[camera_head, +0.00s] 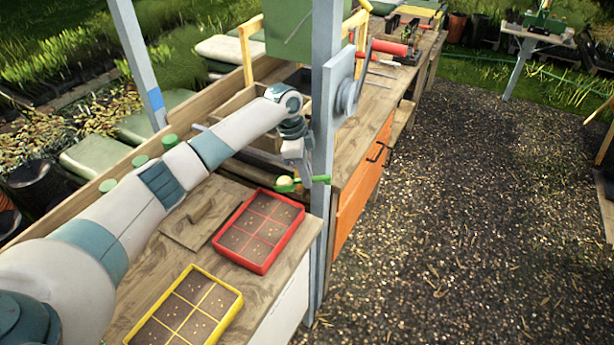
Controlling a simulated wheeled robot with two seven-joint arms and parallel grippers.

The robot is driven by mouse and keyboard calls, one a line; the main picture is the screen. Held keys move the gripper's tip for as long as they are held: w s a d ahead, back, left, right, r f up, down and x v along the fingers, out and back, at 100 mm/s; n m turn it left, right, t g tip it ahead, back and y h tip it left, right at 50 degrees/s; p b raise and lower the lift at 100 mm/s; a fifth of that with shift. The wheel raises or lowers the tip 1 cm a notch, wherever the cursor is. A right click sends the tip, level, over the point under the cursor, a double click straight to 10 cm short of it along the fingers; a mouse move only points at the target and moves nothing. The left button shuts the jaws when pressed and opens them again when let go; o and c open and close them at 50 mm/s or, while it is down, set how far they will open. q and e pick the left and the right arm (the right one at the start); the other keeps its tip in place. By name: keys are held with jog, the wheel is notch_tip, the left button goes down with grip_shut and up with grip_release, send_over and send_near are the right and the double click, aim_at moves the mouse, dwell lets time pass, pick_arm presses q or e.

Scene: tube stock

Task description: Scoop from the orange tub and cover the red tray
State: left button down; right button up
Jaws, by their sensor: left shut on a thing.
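The red tray (259,268) lies on the wooden bench. Its several compartments hold brown soil dotted with small pale specks. My left arm reaches in from the left over the bench, and my left gripper (298,178) is just beyond the tray's far right corner, beside a grey post. It is shut on a green tool (320,179), which looks like a scoop. A small yellowish part shows at the tool's left end; I cannot tell whether it is a load. I cannot make out the orange tub. My right gripper is not in view.
A yellow-rimmed tray (233,307) with speckled soil is nearer on the bench. The grey post (322,140) stands close to the gripper. An orange drawer front (363,187) is beyond it. Gravel lies right.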

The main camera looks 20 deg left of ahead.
aim_at(297, 179)
pick_arm(q)
jog(key=shift+s+a+f+t+h+b, duration=0.1)
jog(key=shift+a+f+t+h+b, duration=0.4)
jog(key=shift+b, duration=1.05)
jog(key=h+b, duration=0.1)
jog(key=b, duration=0.1)
jog(key=h+b, duration=0.1)
jog(key=shift+s+a+f+h, duration=0.15)
jog(key=shift+a+f+h, duration=0.1)
jog(key=shift+a+h, duration=0.1)
jog(key=shift+s+a+f+h+b, duration=0.1)
jog(key=shift+a+f+h+b, duration=0.1)
jog(key=shift+a+h+b, duration=0.4)
jog(key=shift+d+b, duration=0.15)
jog(key=shift+b, duration=0.15)
jog(key=shift+f+t+h+b, duration=0.1)
jog(key=shift+t+h+b, duration=0.4)
jog(key=shift+h+b, duration=0.7)
jog(key=shift+b, duration=0.4)
jog(key=shift+r, duration=0.25)
jog(key=shift+v, duration=0.95)
